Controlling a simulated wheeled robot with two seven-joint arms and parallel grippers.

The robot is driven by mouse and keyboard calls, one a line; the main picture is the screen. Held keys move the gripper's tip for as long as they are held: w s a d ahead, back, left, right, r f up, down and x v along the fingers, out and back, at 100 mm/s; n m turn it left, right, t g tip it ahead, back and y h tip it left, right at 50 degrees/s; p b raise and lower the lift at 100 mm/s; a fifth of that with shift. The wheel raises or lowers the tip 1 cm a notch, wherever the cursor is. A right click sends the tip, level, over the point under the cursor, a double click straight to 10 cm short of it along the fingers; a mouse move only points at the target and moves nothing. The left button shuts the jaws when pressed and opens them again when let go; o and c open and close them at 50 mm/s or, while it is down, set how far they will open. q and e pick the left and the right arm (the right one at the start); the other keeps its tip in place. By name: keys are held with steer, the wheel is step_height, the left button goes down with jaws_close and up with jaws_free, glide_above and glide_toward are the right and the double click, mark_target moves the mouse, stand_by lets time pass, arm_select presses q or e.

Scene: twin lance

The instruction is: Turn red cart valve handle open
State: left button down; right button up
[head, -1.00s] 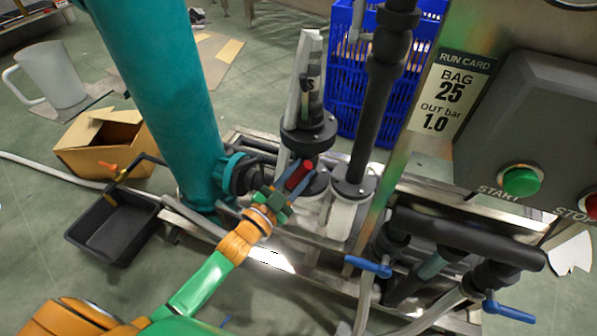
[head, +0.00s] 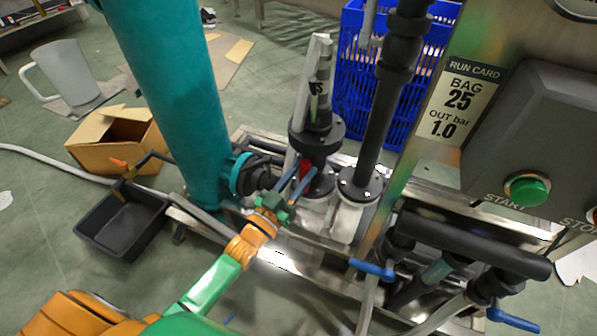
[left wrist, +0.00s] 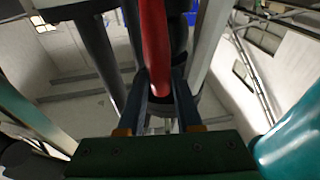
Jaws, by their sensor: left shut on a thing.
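The red valve handle (head: 304,172) is at the foot of the black vertical pipe fitting (head: 317,130), right of the large teal column (head: 165,95). My left gripper (head: 302,180) reaches it from the lower left, with its blue fingers on either side of the handle, shut on it. In the left wrist view, the red handle (left wrist: 155,45) runs down from the top edge into the space between the two dark fingers (left wrist: 161,95). The valve body behind the fingers is mostly hidden. My right gripper is not in view.
A control box (head: 545,140) with a green START button stands at the right. Blue-handled valves (head: 372,270) are on the lower pipes. A blue crate (head: 350,75) is behind. A black tray (head: 122,225) and a cardboard box (head: 115,138) are on the floor at left.

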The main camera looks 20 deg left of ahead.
arm_select(q)
steer(key=shift+a, duration=0.1)
steer(key=c, duration=0.6)
jaws_free()
steer(key=shift+s, duration=0.25)
steer(key=p+v, duration=0.1)
steer(key=v, duration=0.5)
steer(key=shift+s+a+p, duration=0.2)
steer(key=shift+s+p, duration=0.05)
steer(key=shift+p, duration=0.1)
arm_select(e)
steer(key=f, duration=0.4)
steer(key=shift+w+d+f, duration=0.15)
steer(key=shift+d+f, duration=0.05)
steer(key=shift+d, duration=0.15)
